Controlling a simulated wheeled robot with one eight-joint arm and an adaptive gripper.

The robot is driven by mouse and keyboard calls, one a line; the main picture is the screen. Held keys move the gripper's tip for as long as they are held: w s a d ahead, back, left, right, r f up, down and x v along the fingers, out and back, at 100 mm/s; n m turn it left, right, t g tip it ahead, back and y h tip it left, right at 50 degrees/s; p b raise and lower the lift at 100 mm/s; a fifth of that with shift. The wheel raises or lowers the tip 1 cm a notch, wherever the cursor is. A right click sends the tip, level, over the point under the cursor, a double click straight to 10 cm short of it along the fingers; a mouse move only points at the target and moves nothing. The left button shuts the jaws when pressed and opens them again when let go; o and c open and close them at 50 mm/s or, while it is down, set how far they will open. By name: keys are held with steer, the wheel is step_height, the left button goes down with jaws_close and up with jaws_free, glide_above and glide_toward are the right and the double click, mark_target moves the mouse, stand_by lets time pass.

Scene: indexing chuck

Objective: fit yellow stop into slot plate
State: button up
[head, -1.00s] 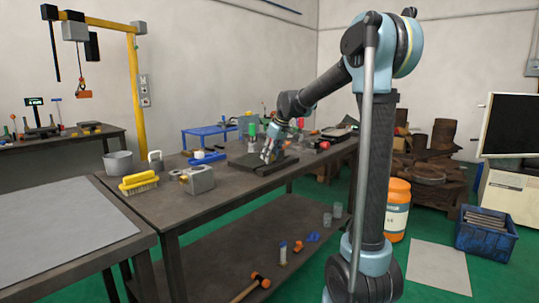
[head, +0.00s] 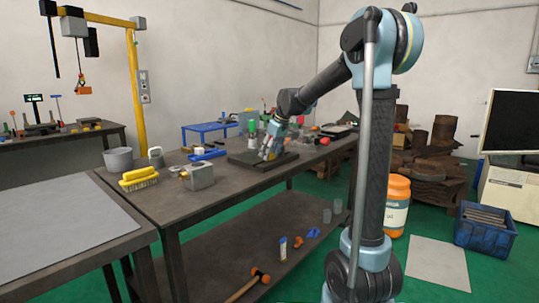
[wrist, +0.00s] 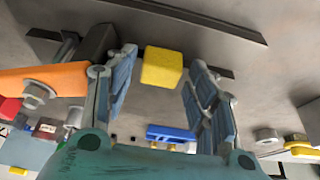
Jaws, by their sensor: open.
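The yellow stop (wrist: 162,68) is a small yellow block in the wrist view. It sits between the two fingers of my gripper (wrist: 163,62), with a narrow gap on each side. My gripper is open. In the head view my gripper (head: 267,152) is low over a dark flat plate (head: 243,158) on the workbench, and the stop cannot be made out there. I cannot tell whether this plate is the slot plate, and no slot shows clearly. Long dark strips (wrist: 185,15) cross the grey surface beyond the stop in the wrist view.
Bare bench lies in front of the plate.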

steer(key=v, duration=1.2)
